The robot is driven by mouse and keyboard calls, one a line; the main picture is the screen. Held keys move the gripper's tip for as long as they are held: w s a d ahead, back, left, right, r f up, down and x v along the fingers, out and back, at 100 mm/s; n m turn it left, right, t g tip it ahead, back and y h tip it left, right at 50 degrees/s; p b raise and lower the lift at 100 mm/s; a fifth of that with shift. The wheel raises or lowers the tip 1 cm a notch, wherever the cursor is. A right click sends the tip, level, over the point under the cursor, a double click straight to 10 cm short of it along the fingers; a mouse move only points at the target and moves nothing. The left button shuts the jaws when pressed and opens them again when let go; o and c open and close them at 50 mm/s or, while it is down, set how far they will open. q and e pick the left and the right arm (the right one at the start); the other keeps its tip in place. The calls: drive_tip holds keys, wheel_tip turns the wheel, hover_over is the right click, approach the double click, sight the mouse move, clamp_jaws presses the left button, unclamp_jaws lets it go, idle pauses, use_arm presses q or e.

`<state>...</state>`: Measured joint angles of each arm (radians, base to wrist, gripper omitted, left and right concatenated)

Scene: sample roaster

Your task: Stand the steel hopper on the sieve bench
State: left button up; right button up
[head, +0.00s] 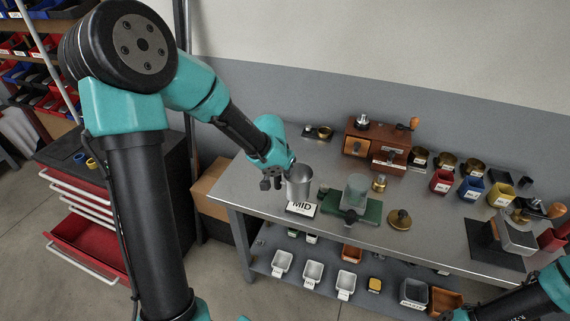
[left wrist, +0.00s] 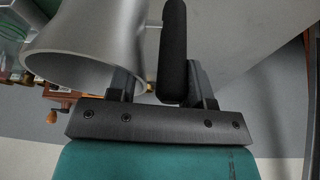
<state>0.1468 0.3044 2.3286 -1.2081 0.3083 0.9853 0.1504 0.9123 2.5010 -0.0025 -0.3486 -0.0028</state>
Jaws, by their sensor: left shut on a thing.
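The steel hopper (head: 299,184) is a grey metal cup, roughly upright, over the left part of the steel bench (head: 238,186), behind a white MID card (head: 302,209). I cannot tell whether its base touches the bench. My left gripper (head: 271,182) is at the hopper's left side. In the left wrist view the hopper (left wrist: 90,45) shows its flared rim, and a black upright grip (left wrist: 173,55) stands between the fingers of my left gripper (left wrist: 162,88), which is shut on it.
A wooden drawer box (head: 377,143) and several coloured cups stand farther back and right. A lower shelf holds white trays (head: 313,272).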

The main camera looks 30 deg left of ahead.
use_arm(q)
drive_tip(key=w+a+f, duration=0.1)
drive_tip(key=w+a, duration=0.7)
drive_tip(key=w, duration=0.4)
drive_tip(key=shift+w+a+f, duration=0.15)
drive_tip(key=shift+f, duration=0.05)
drive_tip(key=shift+s+x, duration=0.15)
drive_tip(key=shift+x, duration=0.75)
drive_tip(key=shift+s+x, duration=0.2)
drive_tip(key=shift+x, duration=0.7)
drive_tip(key=shift+a+f, duration=0.15)
drive_tip(key=shift+f, duration=0.05)
drive_tip(key=o, duration=1.1)
drive_tip(key=v, duration=1.2)
drive_tip(key=shift+r, duration=0.1)
